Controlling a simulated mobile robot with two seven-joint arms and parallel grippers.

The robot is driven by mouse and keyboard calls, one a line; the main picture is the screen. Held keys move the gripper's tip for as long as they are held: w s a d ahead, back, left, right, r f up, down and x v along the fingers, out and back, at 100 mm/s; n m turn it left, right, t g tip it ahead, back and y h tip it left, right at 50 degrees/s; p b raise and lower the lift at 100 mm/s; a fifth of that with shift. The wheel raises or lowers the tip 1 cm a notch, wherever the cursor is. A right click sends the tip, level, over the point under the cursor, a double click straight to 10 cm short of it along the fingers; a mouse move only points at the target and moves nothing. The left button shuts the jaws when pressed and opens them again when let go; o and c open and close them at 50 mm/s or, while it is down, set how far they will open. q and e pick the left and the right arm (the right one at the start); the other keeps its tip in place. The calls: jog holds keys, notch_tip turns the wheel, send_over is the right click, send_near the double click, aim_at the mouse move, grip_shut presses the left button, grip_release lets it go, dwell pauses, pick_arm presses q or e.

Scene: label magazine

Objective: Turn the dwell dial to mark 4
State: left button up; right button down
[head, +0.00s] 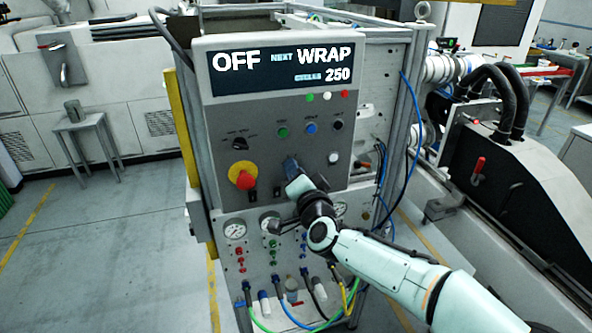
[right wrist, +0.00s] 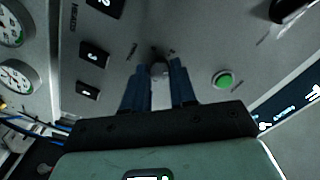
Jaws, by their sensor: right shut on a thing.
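My right gripper (head: 292,165) reaches the grey control panel (head: 215,130) from the lower right in the head view and hides what it touches there. In the right wrist view its two blue fingers (right wrist: 160,75) point at the panel and are shut on a small knob (right wrist: 160,68), apparently the dwell dial. The knob's pointer and the mark it stands at cannot be made out; the lettering around it is too small to read. My left gripper is not in view.
A red stop button (head: 244,180) and a black selector (head: 239,144) sit left of the gripper. A green button (head: 283,132), blue button (head: 310,128) and white button (head: 333,157) are close by. The display (head: 282,68) reads OFF, NEXT WRAP, 250. Gauges (head: 234,231) and hoses are below.

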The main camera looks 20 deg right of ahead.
dwell(0.4)
jog(key=c, duration=0.9)
grip_release()
jog(key=shift+s, duration=0.1)
jog(key=s+b, duration=0.1)
jog(key=s, duration=1.2)
jog(key=shift+d+b, duration=0.25)
jog(key=shift+b, duration=0.1)
jog(key=shift+s, duration=0.1)
